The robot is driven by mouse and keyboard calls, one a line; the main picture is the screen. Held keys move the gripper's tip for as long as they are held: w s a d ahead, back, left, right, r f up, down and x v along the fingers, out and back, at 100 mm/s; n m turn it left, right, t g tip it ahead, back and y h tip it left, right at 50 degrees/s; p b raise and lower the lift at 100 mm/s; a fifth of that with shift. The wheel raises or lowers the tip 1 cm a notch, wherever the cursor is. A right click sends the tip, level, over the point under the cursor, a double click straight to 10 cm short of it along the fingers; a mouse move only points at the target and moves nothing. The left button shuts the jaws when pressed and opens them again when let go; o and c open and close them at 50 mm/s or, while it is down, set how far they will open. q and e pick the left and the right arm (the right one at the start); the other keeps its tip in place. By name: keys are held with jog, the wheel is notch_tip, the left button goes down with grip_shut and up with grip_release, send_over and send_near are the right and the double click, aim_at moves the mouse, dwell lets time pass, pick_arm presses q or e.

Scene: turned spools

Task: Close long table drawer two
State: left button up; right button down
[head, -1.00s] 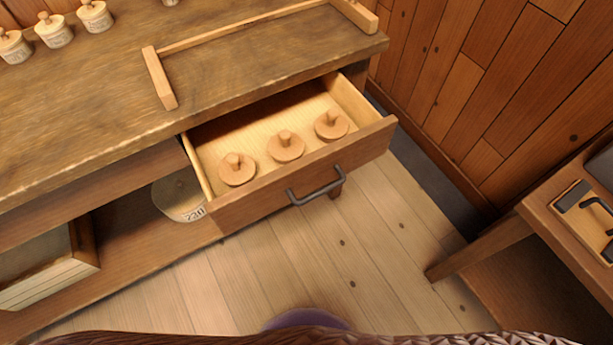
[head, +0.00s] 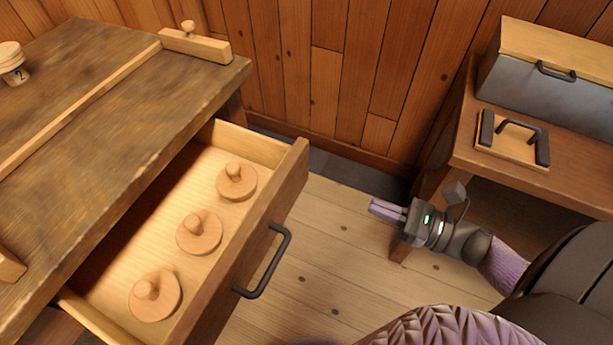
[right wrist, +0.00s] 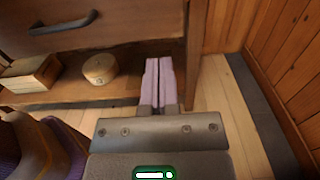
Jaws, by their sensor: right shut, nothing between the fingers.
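The table drawer (head: 228,279) is pulled out of the long wooden table (head: 120,90). It has a dark bar handle (head: 270,262) on its front and holds three round wooden knobbed pieces (head: 199,232). My right gripper (head: 376,209) is shut and empty, to the right of the drawer front and apart from it. In the right wrist view its closed fingers (right wrist: 158,82) point toward the table, with a drawer front and its handle (right wrist: 64,24) at the upper left. My left gripper is not in view.
A side table (head: 468,150) at the right bears a metal box with a wooden lid (head: 545,85) and a board with a black handle (head: 512,140). A plank wall (head: 330,70) closes the back. A round container (right wrist: 99,68) and a wooden crate (right wrist: 30,82) sit on the lower shelf. Floor between the tables is clear.

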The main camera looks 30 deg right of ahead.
aim_at(300, 177)
jog(key=b+x, duration=0.2)
jog(key=x, duration=0.9)
jog(key=shift+w+a, duration=0.2)
jog(key=shift+w, duration=0.05)
jog(key=shift+w+a, duration=0.25)
jog(key=shift+w, duration=0.05)
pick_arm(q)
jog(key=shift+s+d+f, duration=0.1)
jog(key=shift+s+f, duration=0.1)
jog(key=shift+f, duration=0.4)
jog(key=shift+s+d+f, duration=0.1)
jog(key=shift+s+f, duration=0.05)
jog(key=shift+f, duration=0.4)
pick_arm(e)
jog(key=shift+w+a, duration=0.2)
jog(key=shift+w, duration=0.05)
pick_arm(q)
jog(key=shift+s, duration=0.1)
